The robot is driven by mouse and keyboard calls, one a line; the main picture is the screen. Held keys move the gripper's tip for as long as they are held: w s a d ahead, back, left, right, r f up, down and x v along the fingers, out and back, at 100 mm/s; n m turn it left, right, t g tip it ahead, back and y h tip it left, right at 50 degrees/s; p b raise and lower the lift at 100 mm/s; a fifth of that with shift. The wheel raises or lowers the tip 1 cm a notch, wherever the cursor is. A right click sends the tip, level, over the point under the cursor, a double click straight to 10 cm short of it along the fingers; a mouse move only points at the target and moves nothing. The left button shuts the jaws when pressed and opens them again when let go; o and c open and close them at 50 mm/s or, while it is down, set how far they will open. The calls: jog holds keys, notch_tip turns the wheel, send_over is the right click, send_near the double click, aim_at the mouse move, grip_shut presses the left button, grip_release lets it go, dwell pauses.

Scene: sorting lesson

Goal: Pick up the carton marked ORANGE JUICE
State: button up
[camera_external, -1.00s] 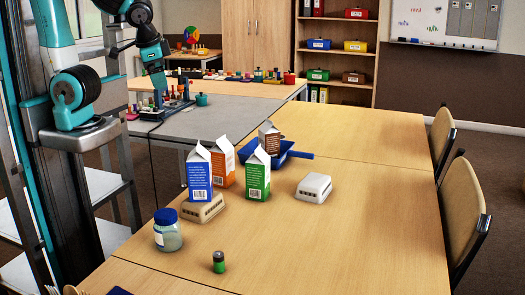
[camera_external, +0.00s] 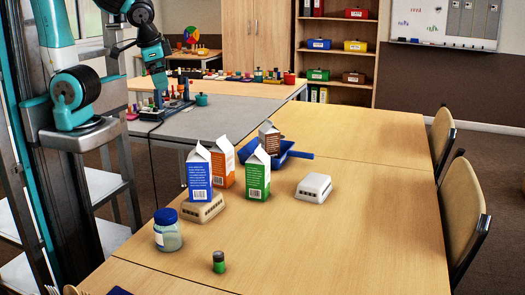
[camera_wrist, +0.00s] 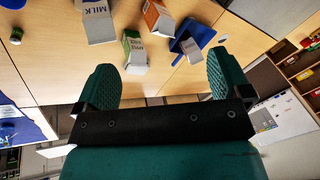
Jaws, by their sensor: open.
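An orange-and-white carton (camera_external: 223,166) stands on the table between a blue carton and a green carton. It also shows in the wrist view (camera_wrist: 155,17), where its print is too small to read. The blue carton (camera_external: 198,178) stands on or right behind a pale slotted block; its label reads MILK in the wrist view (camera_wrist: 97,16). The green carton (camera_external: 257,180) stands to the right. A brown-and-white carton (camera_external: 268,136) is at the blue tray (camera_external: 290,155).
A blue-lidded jar (camera_external: 168,232) and a small green-and-black cylinder (camera_external: 219,263) stand at the near side. The table's right side is clear. Chairs (camera_external: 465,215) stand along its right edge.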

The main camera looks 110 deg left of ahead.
jog(key=w+a+f+n+h+b, duration=0.2)
jog(key=w+a+f+n, duration=0.1)
jog(key=w+a+n, duration=0.25)
jog(key=n+h, duration=0.2)
jog(key=n, duration=0.2)
send_over(221, 145)
jog(key=s+a, duration=0.1)
notch_tip(221, 145, down, 5)
jog(key=shift+n, duration=0.25)
jog(key=f, duration=1.2)
jog(key=shift+a, duration=0.4)
jog(key=shift+w+f+p, duration=0.1)
jog(key=shift+f+p, duration=0.4)
jog(key=shift+f, duration=2.45)
jog(key=c, duration=1.2)
